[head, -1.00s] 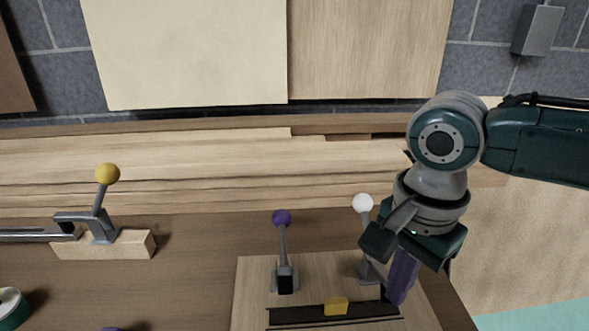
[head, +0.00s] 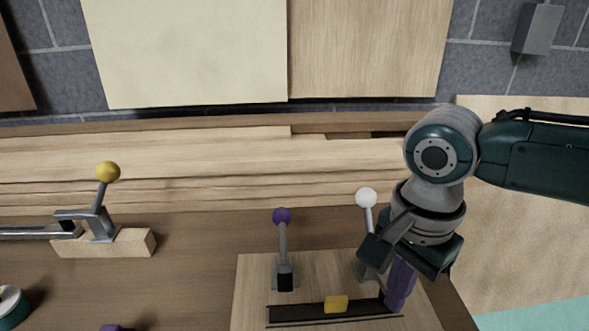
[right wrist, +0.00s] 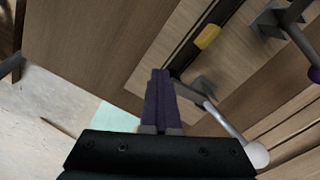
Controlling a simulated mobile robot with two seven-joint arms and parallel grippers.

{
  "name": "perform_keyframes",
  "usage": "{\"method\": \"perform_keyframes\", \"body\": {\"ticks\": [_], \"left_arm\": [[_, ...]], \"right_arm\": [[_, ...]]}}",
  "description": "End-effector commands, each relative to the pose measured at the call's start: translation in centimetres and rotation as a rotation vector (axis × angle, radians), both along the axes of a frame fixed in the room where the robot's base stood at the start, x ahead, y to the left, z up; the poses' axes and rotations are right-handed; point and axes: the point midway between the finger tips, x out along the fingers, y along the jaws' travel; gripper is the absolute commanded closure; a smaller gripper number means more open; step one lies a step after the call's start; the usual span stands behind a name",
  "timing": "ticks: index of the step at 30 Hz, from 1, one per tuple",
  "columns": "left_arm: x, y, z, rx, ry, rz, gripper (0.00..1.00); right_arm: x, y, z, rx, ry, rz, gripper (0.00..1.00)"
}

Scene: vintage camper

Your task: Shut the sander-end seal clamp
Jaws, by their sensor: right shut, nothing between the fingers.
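Two toggle clamps stand on a light wooden board (head: 255,305). One has a purple knob (head: 282,216) on an upright lever. The other has a white knob (head: 366,197) and its lever also stands up. The white knob shows in the right wrist view (right wrist: 257,155) too, its lever running to a base near my fingertips. My right gripper (head: 397,302) is shut and empty, its purple fingers pointing down just right of the white-knob clamp. I cannot tell whether they touch it. No sander shows, so I cannot tell which clamp is the sander-end one. My left gripper is out of view.
A dark slot with a yellow block (head: 336,304) runs along the board in front of the clamps. A third clamp with a yellow knob (head: 108,172) stands on a wooden block (head: 140,243) at left. A round teal-rimmed object (head: 12,305) sits at lower left.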

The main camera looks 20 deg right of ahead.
Motion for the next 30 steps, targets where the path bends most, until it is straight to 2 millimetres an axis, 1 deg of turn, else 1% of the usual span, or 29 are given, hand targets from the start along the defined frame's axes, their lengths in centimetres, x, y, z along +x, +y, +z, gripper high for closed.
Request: {"method": "perform_keyframes", "body": {"ticks": [1, 6, 17, 25, 30], "left_arm": [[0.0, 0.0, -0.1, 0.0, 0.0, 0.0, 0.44], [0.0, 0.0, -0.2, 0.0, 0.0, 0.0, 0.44], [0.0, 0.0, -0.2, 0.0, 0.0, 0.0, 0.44], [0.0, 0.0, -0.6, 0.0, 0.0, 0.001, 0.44], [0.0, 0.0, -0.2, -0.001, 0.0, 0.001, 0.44]], "right_arm": [[0.9, -0.3, 0.1, -0.005, -0.031, -0.005, 1.0], [0.9, -0.4, -0.4, -0.006, -0.031, -0.006, 1.0], [1.0, -0.4, -0.5, -0.005, -0.032, -0.005, 1.0], [1.1, -0.4, -1.3, -0.005, -0.031, -0.005, 1.0], [1.2, -0.4, -0.9, -0.004, -0.031, -0.005, 1.0]]}}
